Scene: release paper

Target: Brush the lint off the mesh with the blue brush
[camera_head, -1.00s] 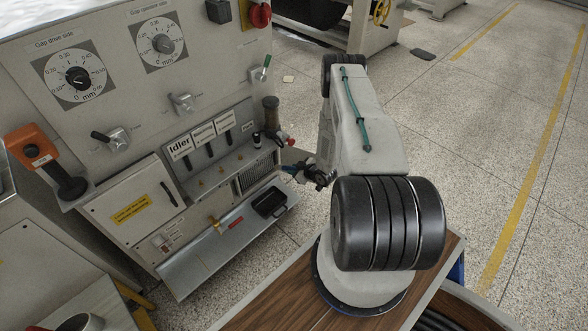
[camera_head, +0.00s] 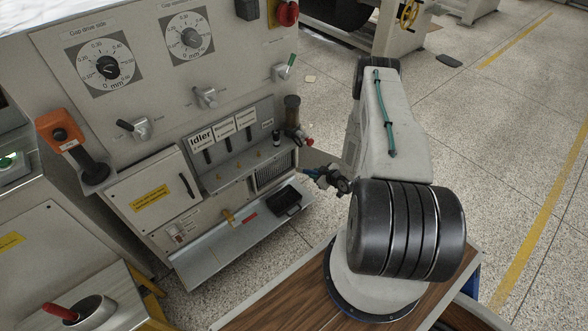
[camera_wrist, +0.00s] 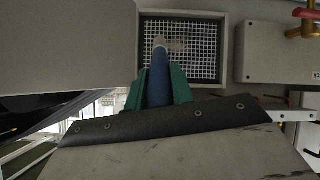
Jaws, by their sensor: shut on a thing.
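My gripper (camera_wrist: 159,92) has green fingers and is shut on the blue brush (camera_wrist: 159,75), whose handle points away from the wrist camera. The mesh (camera_wrist: 205,64) is a white grid in a grey frame, straight ahead in the wrist view. The brush's pale tip overlaps the mesh's left part; I cannot tell whether it touches. A beige, fuzzy patch of lint (camera_wrist: 177,45) shows at the upper left of the mesh, beside the tip. In the head view, the mesh (camera_head: 273,171) is on the machine's right side, with my gripper (camera_head: 314,173) just right of it.
A grey box (camera_wrist: 278,50) and a brass valve with a red handle (camera_wrist: 304,22) are right of the mesh. Below the mesh, a grey ledge (camera_head: 222,247) carries a black tray (camera_head: 284,203).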

